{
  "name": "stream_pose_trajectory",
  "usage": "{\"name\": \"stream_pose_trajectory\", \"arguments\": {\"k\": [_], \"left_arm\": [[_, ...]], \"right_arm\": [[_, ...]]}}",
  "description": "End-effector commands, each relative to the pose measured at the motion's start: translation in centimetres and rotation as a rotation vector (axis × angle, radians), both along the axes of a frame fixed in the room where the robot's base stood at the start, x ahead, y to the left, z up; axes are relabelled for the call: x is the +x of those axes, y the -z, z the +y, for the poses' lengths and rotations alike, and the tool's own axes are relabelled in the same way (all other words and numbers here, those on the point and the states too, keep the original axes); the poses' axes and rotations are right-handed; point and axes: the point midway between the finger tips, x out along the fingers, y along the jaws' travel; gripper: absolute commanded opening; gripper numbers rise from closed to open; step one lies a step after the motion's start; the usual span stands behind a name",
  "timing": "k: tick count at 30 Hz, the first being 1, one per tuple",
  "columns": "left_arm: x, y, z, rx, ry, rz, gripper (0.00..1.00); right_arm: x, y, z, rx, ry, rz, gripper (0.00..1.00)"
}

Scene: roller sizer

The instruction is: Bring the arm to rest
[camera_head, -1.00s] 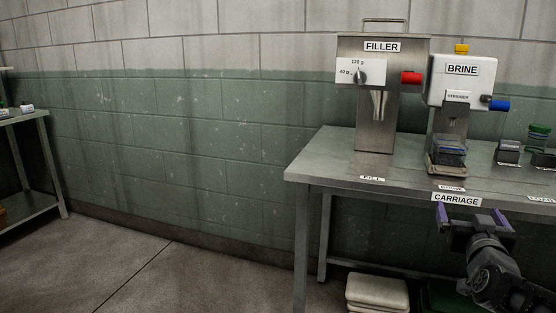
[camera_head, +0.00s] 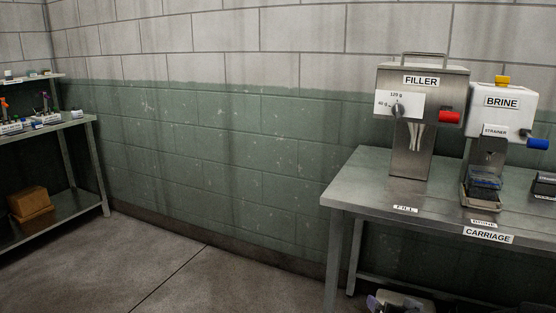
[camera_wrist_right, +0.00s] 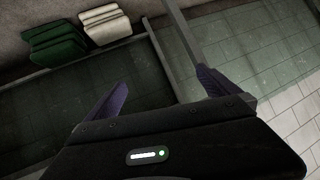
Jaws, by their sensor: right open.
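My right gripper (camera_wrist_right: 162,92) shows in the right wrist view with its two purple-lined fingers spread apart and nothing between them. My left gripper is in neither view.
The table carries the FILLER machine (camera_head: 412,150) and the BRINE machine (camera_head: 495,107). White (camera_wrist_right: 103,24) and green (camera_wrist_right: 55,44) stacks lie low. The middle floor is clear.

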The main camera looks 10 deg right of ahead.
Motion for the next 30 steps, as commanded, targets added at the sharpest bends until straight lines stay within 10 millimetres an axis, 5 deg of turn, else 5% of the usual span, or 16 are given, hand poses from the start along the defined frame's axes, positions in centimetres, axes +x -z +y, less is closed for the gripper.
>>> {"name": "stream_pose_trajectory", "arguments": {"k": [1,8,15,21,30], "left_arm": [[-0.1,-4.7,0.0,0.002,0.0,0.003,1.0],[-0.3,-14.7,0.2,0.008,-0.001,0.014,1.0],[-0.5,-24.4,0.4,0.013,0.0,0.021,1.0],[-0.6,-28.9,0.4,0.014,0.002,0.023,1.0],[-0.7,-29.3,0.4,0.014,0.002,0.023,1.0]], "right_arm": [[-0.5,-0.1,3.7,0.051,-0.053,0.09,1.0],[-8.0,5.2,18.1,0.238,-0.245,0.456,1.0],[-20.5,4.2,29.1,0.361,-0.425,0.784,1.0],[-26.4,2.1,32.8,0.399,-0.5,0.915,1.0],[-26.9,1.9,32.9,0.398,-0.507,0.926,1.0]]}}
